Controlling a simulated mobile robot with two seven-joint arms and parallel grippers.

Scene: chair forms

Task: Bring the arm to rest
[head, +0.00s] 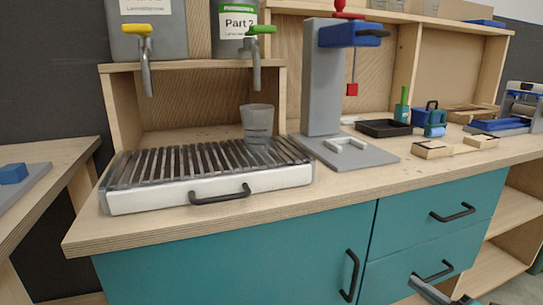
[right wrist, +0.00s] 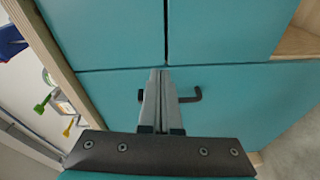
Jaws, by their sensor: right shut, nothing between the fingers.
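My right gripper (head: 428,288) shows at the bottom edge of the head view, low in front of the teal drawers. In the right wrist view its two grey fingers (right wrist: 160,82) are pressed together with nothing between them. They point at the teal cabinet front (right wrist: 235,100). A black handle (right wrist: 190,97) lies behind the fingers there, partly hidden by them; I cannot tell how far apart they are. My left gripper is not in view.
The wooden counter (head: 230,211) carries a slatted drip tray (head: 130,198) with a clear cup (head: 257,118), and a grey press stand (head: 322,80). Black handles (head: 453,213) stick out from the teal drawers. Open shelves (head: 510,210) stand at the right.

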